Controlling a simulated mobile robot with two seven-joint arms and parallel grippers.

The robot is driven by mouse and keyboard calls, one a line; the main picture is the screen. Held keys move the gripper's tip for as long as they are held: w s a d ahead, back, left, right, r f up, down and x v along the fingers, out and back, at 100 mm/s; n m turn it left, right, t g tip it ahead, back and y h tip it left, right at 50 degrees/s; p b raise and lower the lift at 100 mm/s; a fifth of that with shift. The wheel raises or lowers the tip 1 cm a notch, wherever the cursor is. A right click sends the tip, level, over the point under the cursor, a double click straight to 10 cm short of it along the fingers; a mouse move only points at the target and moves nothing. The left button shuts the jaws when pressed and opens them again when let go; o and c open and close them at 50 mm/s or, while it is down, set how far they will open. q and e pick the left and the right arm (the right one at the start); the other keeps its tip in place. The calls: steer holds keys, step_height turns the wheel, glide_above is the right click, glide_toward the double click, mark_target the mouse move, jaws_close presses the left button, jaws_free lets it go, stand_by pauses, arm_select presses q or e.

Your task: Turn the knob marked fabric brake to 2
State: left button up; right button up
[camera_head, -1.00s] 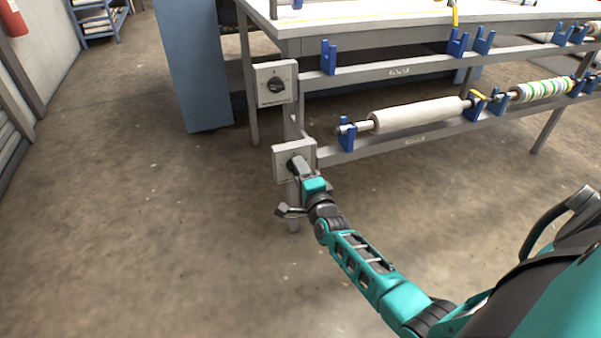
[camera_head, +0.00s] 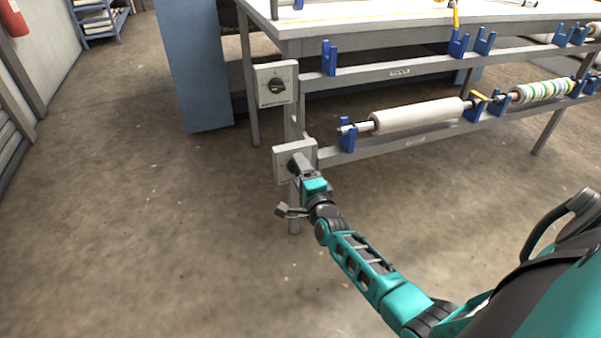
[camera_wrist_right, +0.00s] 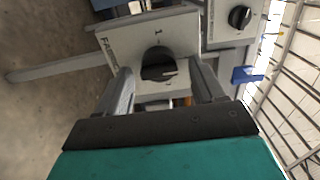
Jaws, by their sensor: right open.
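The lower switch plate (camera_head: 281,151) is a light grey box on the rack's post, and my right gripper (camera_head: 298,163) is in front of it, hiding its knob in the head view. In the right wrist view the plate (camera_wrist_right: 184,28) carries a black round knob (camera_wrist_right: 158,63), a partly readable label starting "FAB" and a mark "1". My right gripper (camera_wrist_right: 160,88) is open, one finger on each side of the knob. I cannot tell whether the fingers touch it. The knob's exact pointing is unclear. My left gripper is not in view.
A second switch plate (camera_head: 290,70) with a black knob (camera_head: 276,86) sits above. A white roller (camera_head: 415,115) and a striped roller (camera_head: 543,90) rest in blue brackets on the rack rails. Open concrete floor (camera_head: 130,230) lies to the left.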

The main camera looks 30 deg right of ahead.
steer(key=p+v, duration=0.3)
steer(key=v, duration=1)
